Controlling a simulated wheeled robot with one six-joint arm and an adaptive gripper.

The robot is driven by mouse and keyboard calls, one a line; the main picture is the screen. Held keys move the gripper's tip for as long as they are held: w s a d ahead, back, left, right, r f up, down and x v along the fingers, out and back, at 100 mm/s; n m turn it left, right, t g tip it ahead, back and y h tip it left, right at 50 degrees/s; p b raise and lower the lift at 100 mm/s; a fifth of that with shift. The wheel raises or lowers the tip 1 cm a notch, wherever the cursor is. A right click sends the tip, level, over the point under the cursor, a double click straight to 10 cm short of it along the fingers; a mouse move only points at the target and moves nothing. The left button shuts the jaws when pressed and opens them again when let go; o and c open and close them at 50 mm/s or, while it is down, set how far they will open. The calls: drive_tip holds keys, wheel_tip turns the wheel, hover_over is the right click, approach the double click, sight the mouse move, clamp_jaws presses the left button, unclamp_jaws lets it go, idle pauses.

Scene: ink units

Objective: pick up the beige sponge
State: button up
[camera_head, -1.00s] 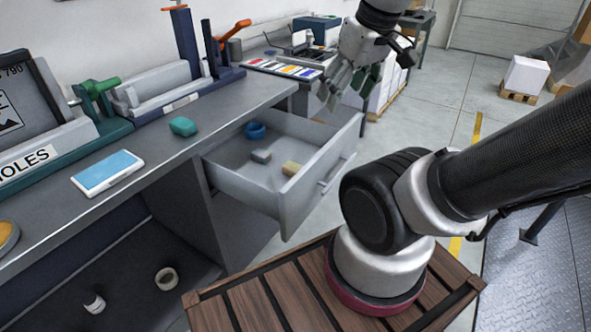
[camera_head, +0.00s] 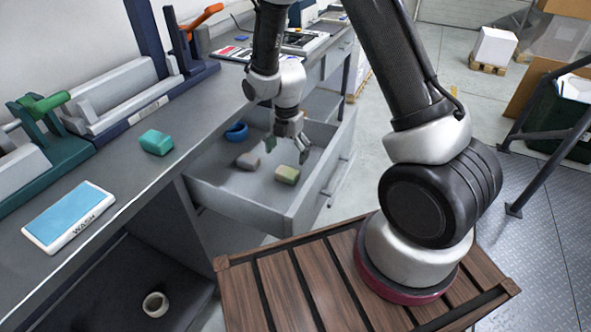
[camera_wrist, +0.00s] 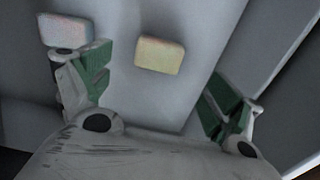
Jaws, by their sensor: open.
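The beige sponge (camera_head: 287,174) lies on the floor of the open grey drawer (camera_head: 231,199). In the wrist view the beige sponge (camera_wrist: 160,55) shows ahead of and between my open fingers, nearer the left one, and nothing touches it. My gripper (camera_head: 287,146) is open and empty, pointing down just above the drawer. It also shows in the wrist view (camera_wrist: 157,92) with green finger pads spread wide. A greyish-pink sponge (camera_head: 248,161) lies to the left of the beige one; in the wrist view this sponge (camera_wrist: 66,31) is just beyond my left finger.
A blue ring-shaped item (camera_head: 237,131) lies at the drawer's back left. The drawer walls stand close around my gripper. On the worktop are a teal block (camera_head: 156,142) and a blue-topped WASH pad (camera_head: 68,216). A small pale ring (camera_head: 155,304) lies below.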

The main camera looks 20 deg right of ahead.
sight(287, 171)
drive_tip(key=f, duration=0.8)
drive_tip(key=shift+a+f, duration=0.2)
drive_tip(key=shift+f, duration=0.1)
drive_tip(key=shift+s, duration=0.1)
drive_tip(key=shift+c, duration=0.2)
drive_tip(key=c, duration=0.9)
